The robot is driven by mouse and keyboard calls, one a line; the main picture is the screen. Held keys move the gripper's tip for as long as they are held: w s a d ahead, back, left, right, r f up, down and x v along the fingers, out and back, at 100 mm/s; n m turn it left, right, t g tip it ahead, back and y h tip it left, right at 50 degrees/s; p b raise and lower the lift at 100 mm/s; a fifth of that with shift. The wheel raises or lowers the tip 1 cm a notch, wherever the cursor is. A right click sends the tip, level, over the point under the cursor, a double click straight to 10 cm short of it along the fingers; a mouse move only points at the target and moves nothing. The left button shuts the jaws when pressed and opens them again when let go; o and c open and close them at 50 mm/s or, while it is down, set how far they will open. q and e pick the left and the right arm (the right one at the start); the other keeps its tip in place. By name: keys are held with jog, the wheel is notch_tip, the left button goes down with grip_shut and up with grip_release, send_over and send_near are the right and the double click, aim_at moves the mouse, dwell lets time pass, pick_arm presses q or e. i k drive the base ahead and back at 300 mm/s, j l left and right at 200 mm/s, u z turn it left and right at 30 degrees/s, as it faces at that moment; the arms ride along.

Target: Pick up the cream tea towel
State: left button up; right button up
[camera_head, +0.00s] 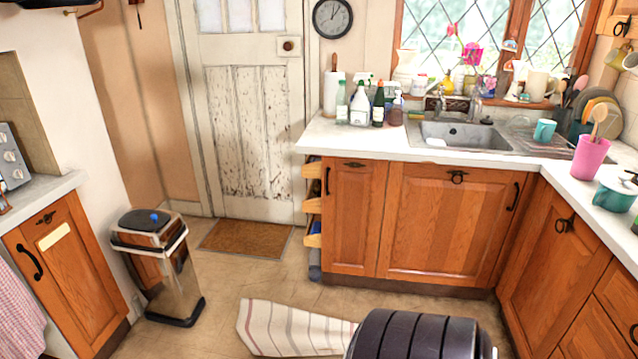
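A cream tea towel (285,328) with thin reddish and grey stripes lies spread on the tiled floor at the bottom middle of the head view. Its right end is hidden behind a dark ribbed shape at the bottom edge. Neither of my grippers shows in this view.
A pedal bin (165,268) stands on the floor at the left, near a wooden cupboard (75,275) with a red checked cloth (15,315). A brown doormat (246,239) lies before the door. Wooden units (440,225) with a sink (460,134) stand behind. Open floor lies around the towel's left end.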

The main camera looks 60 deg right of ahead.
aim_at(270, 328)
jog(key=z, duration=1.75)
